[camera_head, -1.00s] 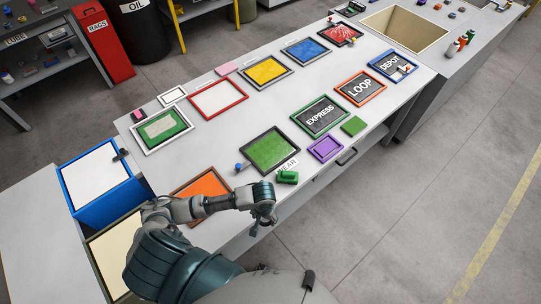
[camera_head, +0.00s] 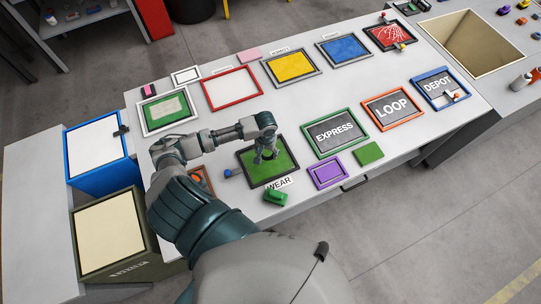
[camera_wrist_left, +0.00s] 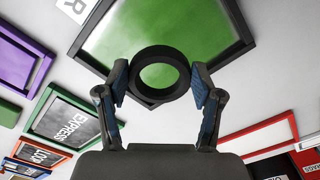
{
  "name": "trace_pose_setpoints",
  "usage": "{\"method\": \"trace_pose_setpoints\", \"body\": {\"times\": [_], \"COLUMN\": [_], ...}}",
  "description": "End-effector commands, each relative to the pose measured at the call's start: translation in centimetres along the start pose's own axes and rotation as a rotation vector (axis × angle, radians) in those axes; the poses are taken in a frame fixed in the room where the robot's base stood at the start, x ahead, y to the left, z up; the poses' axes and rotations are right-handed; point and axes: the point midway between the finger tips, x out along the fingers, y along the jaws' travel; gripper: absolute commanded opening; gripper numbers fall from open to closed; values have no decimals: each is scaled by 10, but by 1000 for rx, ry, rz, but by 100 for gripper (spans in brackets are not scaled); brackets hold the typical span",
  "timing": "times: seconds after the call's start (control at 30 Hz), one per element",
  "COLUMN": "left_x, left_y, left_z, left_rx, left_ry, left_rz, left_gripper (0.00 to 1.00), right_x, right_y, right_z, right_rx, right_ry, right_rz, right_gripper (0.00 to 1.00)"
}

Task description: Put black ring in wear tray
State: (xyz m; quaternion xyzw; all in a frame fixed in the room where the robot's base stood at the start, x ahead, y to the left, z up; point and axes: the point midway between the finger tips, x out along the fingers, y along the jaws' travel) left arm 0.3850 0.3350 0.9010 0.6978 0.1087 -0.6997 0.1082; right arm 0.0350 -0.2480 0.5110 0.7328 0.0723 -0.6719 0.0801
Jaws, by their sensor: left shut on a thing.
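The wear tray (camera_head: 285,165) has a green floor and a black rim, with a WEAR label (camera_head: 278,184) at its front edge. My left gripper (camera_head: 265,154) is over this tray, pointing down. In the left wrist view my left gripper (camera_wrist_left: 160,80) is shut on the black ring (camera_wrist_left: 160,53), one finger at each side. The green floor shows through the ring's hole. The tray (camera_wrist_left: 242,45) lies beyond the ring in that view; the exact gap between them is hard to tell. My right gripper is not in view.
A green block (camera_head: 276,197) lies in front of the tray and a blue knob-like piece (camera_head: 229,173) at its left. The EXPRESS tray (camera_head: 334,134) and purple tray (camera_head: 328,172) are at the right. A red-rimmed white tray (camera_head: 231,88) lies behind.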

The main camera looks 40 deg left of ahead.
Motion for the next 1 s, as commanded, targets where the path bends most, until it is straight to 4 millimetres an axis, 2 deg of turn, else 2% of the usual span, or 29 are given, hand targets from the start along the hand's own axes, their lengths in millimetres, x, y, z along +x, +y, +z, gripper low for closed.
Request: {"method": "trace_pose_setpoints", "body": {"times": [0.1,0.43,0.6,0.83,0.87,0.93,1.0], "left_x": [22,63,69,71,71,71,71], "left_y": [1,2,2,1,1,1,1], "left_z": [-1,-2,-2,-2,-3,-3,-3], "left_rx": [0,0,1,0,0,1,1], "left_ry": [-1,-2,0,-1,-1,-1,-1], "left_rz": [0,-2,-2,-1,-1,-1,-1], "left_gripper": [32,32,32,32,71,89,92], "right_x": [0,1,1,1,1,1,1], "right_y": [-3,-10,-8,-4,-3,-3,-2], "right_z": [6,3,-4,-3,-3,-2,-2], "right_rx": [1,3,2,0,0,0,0], "right_ry": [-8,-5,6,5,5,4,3], "right_rz": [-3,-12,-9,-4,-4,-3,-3], "right_gripper": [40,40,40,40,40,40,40]}}
